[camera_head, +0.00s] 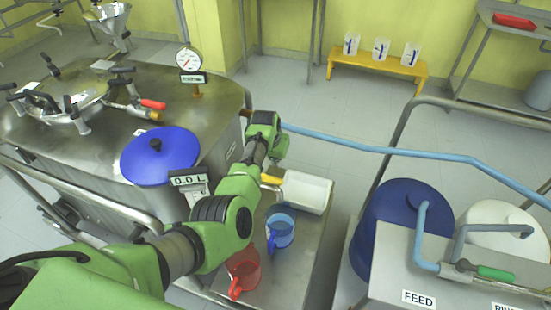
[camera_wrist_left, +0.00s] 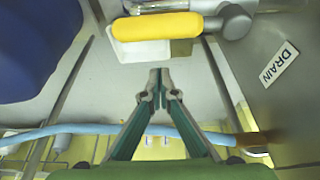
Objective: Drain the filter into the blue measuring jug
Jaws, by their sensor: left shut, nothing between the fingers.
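The blue measuring jug (camera_head: 281,232) stands upright on a grey metal stand beside the large steel vessel, which appears to be the filter (camera_head: 108,155). A yellow valve handle (camera_wrist_left: 158,37) lies across the top of the left wrist view, beside a DRAIN label (camera_wrist_left: 279,63); part of it shows in the head view (camera_head: 271,180). My left gripper (camera_wrist_left: 159,88) is shut and empty, apart from the handle. In the head view my left arm hides part of the valve and the vessel's side. The jug's contents are unclear. My right gripper is not in view.
A red jug (camera_head: 243,272) and a white tray (camera_head: 305,191) share the stand (camera_head: 301,268). A display (camera_head: 188,180) reads 0.0 L. A light blue hose (camera_head: 400,152) crosses behind. The FEED unit (camera_head: 418,297) with a blue drum (camera_head: 385,225) stands right.

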